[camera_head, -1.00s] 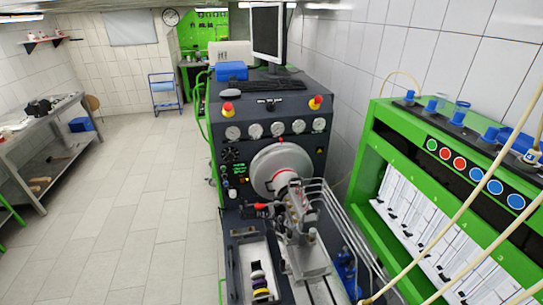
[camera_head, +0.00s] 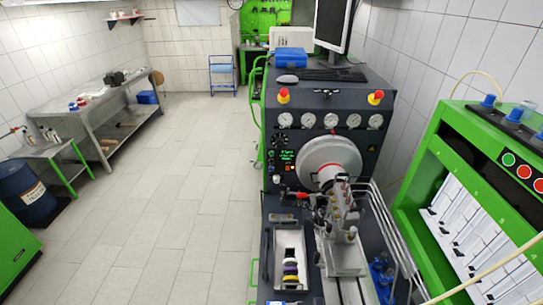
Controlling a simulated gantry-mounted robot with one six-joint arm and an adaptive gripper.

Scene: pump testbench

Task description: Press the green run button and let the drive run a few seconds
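The pump testbench stands right of centre, with a dark control panel (camera_head: 283,160) left of a large grey flywheel disc (camera_head: 331,163). The panel carries a small display with green text (camera_head: 287,156), a dark knob (camera_head: 280,140), small buttons below the display and a pale knob (camera_head: 276,179). I cannot make out for certain which small button is the green run button. A pump (camera_head: 342,196) is mounted in front of the disc. My gripper is not in view.
Two red-and-yellow emergency stops (camera_head: 283,96) (camera_head: 376,97) sit above a row of gauges. A green cabinet (camera_head: 425,148) stands at the right, with a pale hose (camera_head: 488,262) before it. A metal workbench (camera_head: 93,88) and a blue barrel (camera_head: 25,190) are at the left. The tiled floor (camera_head: 180,190) between is clear.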

